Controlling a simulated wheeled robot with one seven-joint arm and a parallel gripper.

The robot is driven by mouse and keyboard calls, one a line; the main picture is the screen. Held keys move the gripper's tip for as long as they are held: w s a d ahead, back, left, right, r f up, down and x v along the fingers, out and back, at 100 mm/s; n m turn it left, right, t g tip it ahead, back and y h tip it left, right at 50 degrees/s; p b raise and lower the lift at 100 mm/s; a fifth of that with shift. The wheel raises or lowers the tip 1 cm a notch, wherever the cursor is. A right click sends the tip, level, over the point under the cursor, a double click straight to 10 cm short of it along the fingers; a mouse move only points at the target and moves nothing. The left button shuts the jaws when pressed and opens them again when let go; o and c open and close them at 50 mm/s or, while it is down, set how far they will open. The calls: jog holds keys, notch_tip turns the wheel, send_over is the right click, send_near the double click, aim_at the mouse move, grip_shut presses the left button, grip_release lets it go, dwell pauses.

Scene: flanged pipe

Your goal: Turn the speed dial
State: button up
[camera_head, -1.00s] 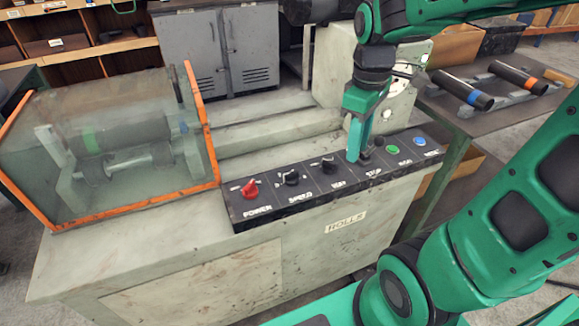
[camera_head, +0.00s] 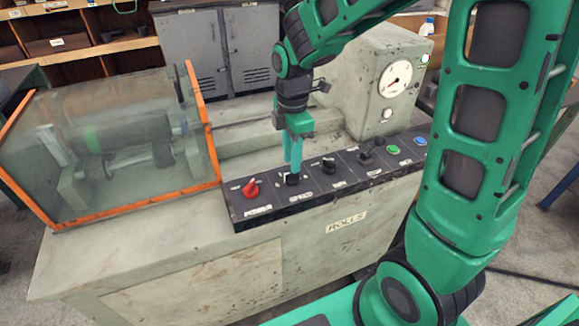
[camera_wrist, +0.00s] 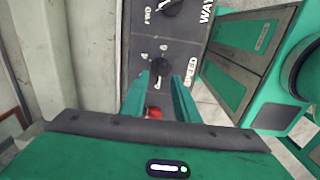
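The speed dial is a black knob on the dark control panel. It shows in the head view (camera_head: 292,179), partly covered by the fingertips, and in the wrist view (camera_wrist: 158,70), beside the label SPEED. My gripper (camera_head: 291,166) points down at this dial. In the wrist view my gripper (camera_wrist: 159,83) is open, with a finger on each side of the gap. The dial shows in line with this gap, at or just beyond the fingertips. I cannot tell whether the fingers touch it.
The red power knob (camera_head: 251,189) is left of the speed dial. More black knobs (camera_head: 329,165), a green button (camera_head: 393,150) and a blue button (camera_head: 420,141) are to the right. A clear guard with an orange frame (camera_head: 207,145) stands left. The gauge housing (camera_head: 365,75) stands behind right.

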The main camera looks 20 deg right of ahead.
aim_at(292, 176)
jog(key=shift+f, duration=1.85)
jog(key=shift+c, duration=0.7)
grip_shut()
jog(key=shift+a, duration=0.15)
